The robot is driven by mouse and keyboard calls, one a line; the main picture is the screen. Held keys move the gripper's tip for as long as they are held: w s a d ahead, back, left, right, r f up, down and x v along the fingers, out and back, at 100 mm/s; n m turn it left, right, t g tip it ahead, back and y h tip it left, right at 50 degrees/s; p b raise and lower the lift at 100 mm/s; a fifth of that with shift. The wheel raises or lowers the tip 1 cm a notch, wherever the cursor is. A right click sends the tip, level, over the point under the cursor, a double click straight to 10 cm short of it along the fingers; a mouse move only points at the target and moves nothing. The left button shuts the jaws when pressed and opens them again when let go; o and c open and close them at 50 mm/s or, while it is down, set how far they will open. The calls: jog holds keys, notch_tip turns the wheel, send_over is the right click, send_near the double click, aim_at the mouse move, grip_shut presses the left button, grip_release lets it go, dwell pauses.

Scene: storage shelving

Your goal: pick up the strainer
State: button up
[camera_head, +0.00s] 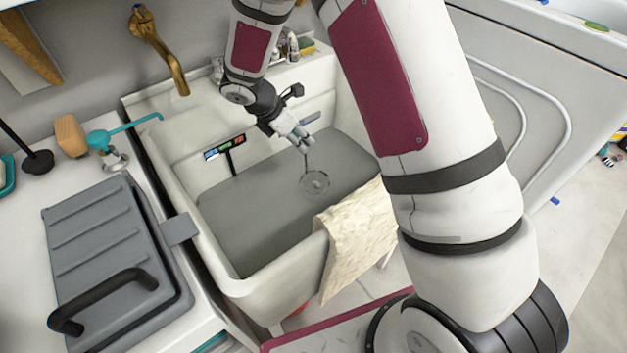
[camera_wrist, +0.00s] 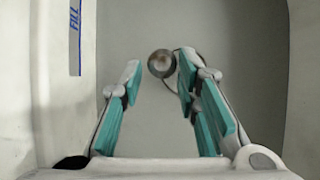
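The strainer (camera_head: 315,182) shows in the head view as a round, see-through rim with a thin handle rising from it, low over the grey sink floor. My gripper (camera_head: 301,143) points down into the sink, with its fingertips close to the upper end of that handle. In the wrist view my gripper (camera_wrist: 160,66) has its two teal-padded fingers apart. A thin curved rim (camera_wrist: 171,84) shows between the fingers, partly hidden by the right finger. Whether the handle touches a finger cannot be told.
The white sink (camera_head: 277,289) surrounds my gripper with high walls. A round metal drain (camera_wrist: 161,63) lies below. A cream cloth (camera_head: 355,240) hangs over the front rim. A brass faucet (camera_head: 160,50) stands at the back left. A grey lidded box (camera_head: 105,240) sits on the left counter.

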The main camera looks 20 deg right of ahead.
jog(key=s+b+x, duration=0.1)
jog(key=b+x, duration=0.1)
jog(key=x, duration=0.5)
jog(key=shift+w+f+b, duration=0.3)
jog(key=shift+w+b, duration=0.1)
jog(key=shift+w, duration=0.05)
jog(key=shift+r, duration=0.1)
grip_shut()
